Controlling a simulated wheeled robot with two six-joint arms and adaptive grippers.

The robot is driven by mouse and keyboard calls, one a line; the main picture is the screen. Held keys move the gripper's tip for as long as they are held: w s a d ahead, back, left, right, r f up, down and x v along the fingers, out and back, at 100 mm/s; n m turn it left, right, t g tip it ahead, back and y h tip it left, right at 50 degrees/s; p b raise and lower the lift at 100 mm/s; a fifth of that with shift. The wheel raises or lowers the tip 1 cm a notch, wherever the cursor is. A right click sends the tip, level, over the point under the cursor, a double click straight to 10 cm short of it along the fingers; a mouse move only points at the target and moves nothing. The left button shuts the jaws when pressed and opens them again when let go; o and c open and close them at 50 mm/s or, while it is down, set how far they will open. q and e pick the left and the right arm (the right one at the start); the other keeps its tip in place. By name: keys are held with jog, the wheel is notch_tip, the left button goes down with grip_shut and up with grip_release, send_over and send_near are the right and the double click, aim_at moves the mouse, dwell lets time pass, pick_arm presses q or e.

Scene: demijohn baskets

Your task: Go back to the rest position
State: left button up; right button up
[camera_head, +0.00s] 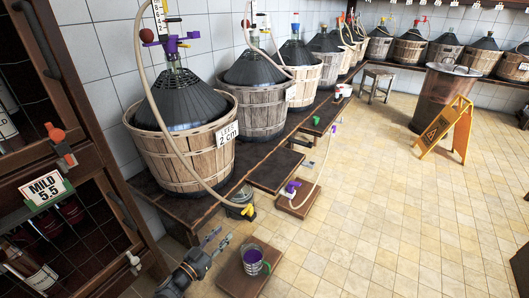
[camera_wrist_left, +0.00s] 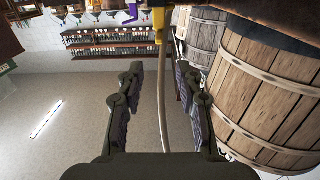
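My left gripper (camera_head: 218,240) is low at the front, beside the wooden bench and left of the small board with a purple-filled mug (camera_head: 252,262). In the left wrist view its two fingers (camera_wrist_left: 159,80) stand wide apart, with nothing gripped. A pale hose (camera_wrist_left: 162,100) shows in the gap between them; I cannot tell how far beyond the fingers it is. A yellow clip (camera_wrist_left: 158,24) shows at the hose's end. My right gripper is in neither view.
A basketed demijohn (camera_head: 185,160) stands on the bench (camera_head: 170,206) close behind the gripper, with its hose (camera_head: 178,150) hanging down. A dark cabinet (camera_head: 75,225) is at the left. A yellow wet-floor sign (camera_head: 440,128) stands at the right. The tiled floor (camera_head: 370,210) is mostly clear.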

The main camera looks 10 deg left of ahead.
pick_arm(q)
jog(key=s+a+f+n+g+y, duration=0.35)
jog(key=f+y, duration=0.25)
jog(key=f, duration=0.4)
jog(key=s+f+n+g+y, duration=0.1)
jog(key=s+f+g+y, duration=0.1)
jog(key=s+f+g, duration=0.8)
jog(key=s+d+f+g+h, duration=0.1)
jog(key=s+d+f, duration=0.15)
jog(key=s, duration=0.45)
jog(key=s+d+f+g, duration=0.1)
jog(key=s+f, duration=0.2)
jog(key=s, duration=0.5)
jog(key=s+a+r+p, duration=0.1)
jog(key=s+r+p, duration=0.3)
jog(key=s+p, duration=0.3)
jog(key=s+r+p, duration=0.5)
jog(key=s+p, duration=0.3)
jog(key=p, duration=0.7)
jog(key=shift+a+m, duration=0.35)
jog(key=shift+a, duration=0.05)
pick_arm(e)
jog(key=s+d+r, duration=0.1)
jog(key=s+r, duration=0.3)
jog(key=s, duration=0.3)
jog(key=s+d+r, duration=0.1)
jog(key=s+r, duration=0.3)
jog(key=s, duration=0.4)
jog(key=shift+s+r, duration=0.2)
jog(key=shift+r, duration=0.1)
